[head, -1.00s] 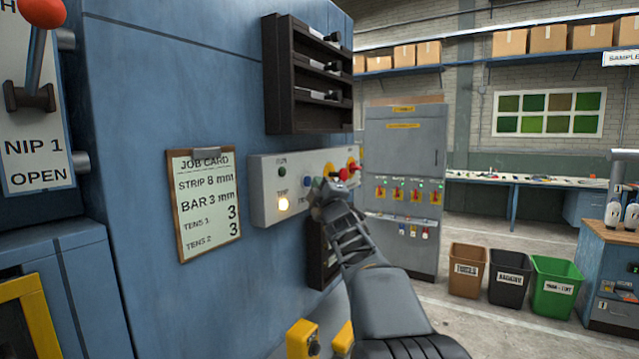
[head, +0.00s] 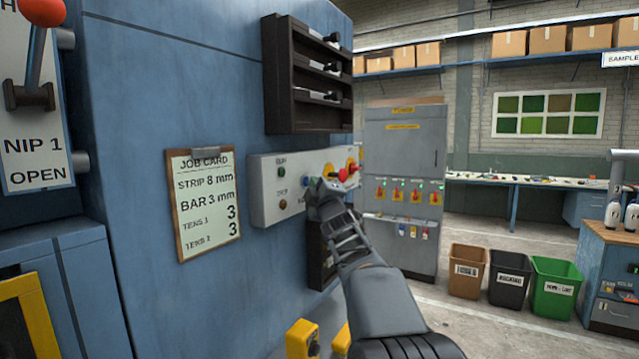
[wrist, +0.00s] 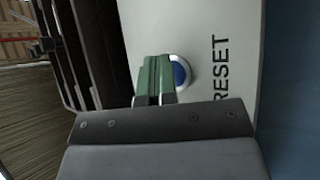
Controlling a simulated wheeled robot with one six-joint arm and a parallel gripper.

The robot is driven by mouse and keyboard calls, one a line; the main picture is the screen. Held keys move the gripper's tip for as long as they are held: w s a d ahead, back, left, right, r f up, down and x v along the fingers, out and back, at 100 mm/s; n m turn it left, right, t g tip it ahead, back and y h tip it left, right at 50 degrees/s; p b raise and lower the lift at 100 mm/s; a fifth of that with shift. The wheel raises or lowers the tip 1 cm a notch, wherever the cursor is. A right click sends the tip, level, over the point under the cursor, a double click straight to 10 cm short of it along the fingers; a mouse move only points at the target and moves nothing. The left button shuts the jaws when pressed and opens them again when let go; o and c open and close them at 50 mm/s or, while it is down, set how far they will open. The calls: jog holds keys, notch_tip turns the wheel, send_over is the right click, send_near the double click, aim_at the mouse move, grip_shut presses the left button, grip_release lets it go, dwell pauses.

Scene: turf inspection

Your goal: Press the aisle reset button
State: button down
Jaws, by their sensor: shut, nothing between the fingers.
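The blue reset button (wrist: 181,73) shows in the wrist view in a pale ring, beside the printed word RESET (wrist: 221,68). It sits on the grey control box (head: 262,200), which is on the blue machine's side in the head view. My gripper (wrist: 158,62) is shut and empty, its green fingers side by side. The fingertips overlap the left edge of the button's ring in the wrist view; I cannot tell whether they touch it. In the head view my gripper (head: 318,190) is against the box's lower front and hides part of it.
A red mushroom button (head: 343,174) is just right of my gripper. A black rack (head: 290,75) is above the box, and a job card (head: 205,203) hangs to the left. A grey cabinet (head: 405,150) stands behind. Bins (head: 508,277) stand on the floor at right.

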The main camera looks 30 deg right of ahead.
jog(key=shift+s+d, duration=0.4)
jog(key=shift+s, duration=0.4)
jog(key=shift+s+d+f+b, duration=0.1)
jog(key=shift+s+d, duration=0.3)
jog(key=shift+s, duration=0.35)
jog(key=shift+s+d+r+b, duration=0.1)
jog(key=shift+s+d, duration=0.25)
jog(key=shift+s, duration=0.4)
jog(key=shift+s+d+f+b, duration=0.1)
jog(key=shift+s+d, duration=0.3)
jog(key=shift+s, duration=0.35)
